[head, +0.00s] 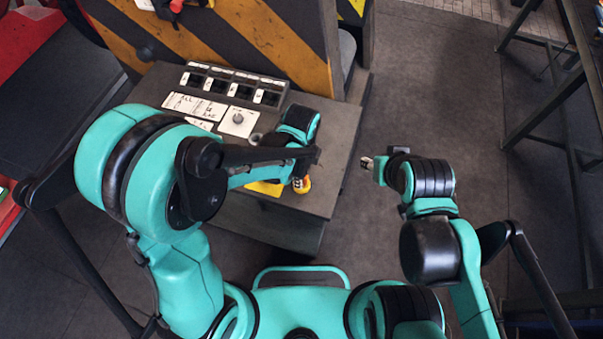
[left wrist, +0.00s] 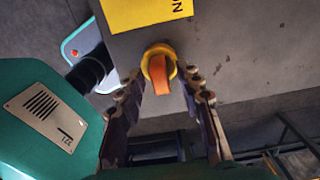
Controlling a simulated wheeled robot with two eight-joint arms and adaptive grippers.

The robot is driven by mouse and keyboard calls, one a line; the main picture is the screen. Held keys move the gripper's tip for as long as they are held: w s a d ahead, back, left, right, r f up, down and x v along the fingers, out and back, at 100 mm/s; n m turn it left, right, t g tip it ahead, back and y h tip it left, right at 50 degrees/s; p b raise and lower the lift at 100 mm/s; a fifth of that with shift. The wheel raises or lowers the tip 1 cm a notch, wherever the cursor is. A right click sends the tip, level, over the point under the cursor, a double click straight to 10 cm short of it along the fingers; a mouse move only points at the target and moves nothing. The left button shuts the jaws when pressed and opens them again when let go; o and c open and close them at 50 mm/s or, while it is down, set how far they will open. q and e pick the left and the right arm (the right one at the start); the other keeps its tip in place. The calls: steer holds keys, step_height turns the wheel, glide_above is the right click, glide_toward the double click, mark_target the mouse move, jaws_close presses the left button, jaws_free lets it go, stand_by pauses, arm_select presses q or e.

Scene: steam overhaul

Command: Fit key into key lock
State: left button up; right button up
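In the left wrist view an orange tab-like handle (left wrist: 161,76) sits in a round yellow collar (left wrist: 152,52) on the grey console. It may be the key in its lock, but I cannot confirm this. My left gripper (left wrist: 164,88) has its fingers apart on either side of the handle, with gaps visible. In the head view the yellow and orange piece (head: 302,186) shows at the console's front, beside the left gripper (head: 298,178), which is partly hidden. A white plate with a round centre (head: 238,119) is on the console top. My right gripper (head: 369,164) is off the console's right side, holding nothing visible.
The grey console (head: 335,150) carries dark switches (head: 232,86) and white labels (head: 195,106). A yellow plate (left wrist: 148,12) lies next to the handle. A striped yellow-black panel (head: 250,40) stands behind. Open floor (head: 450,110) lies right, with a metal frame (head: 545,130) beyond.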

arm_select(q)
step_height(320, 180, up, 12)
steer(key=p, duration=0.3)
steer(key=s+a+r+n+t, duration=0.2)
steer(key=a+r+n+t, duration=0.1)
steer(key=a+n, duration=0.6)
steer(key=s+a+r+n+t, duration=0.3)
steer(key=a+n, duration=0.5)
steer(key=n, duration=0.4)
steer(key=shift+a+r+n+t, duration=0.3)
steer(key=shift+a+r+t, duration=0.1)
steer(key=shift+r+t, duration=0.15)
steer(key=shift+f+b, duration=0.15)
steer(key=shift+b, duration=0.15)
step_height(320, 180, down, 12)
steer(key=b, duration=1.2)
steer(key=shift+s+f, duration=0.1)
steer(key=shift+f, duration=0.05)
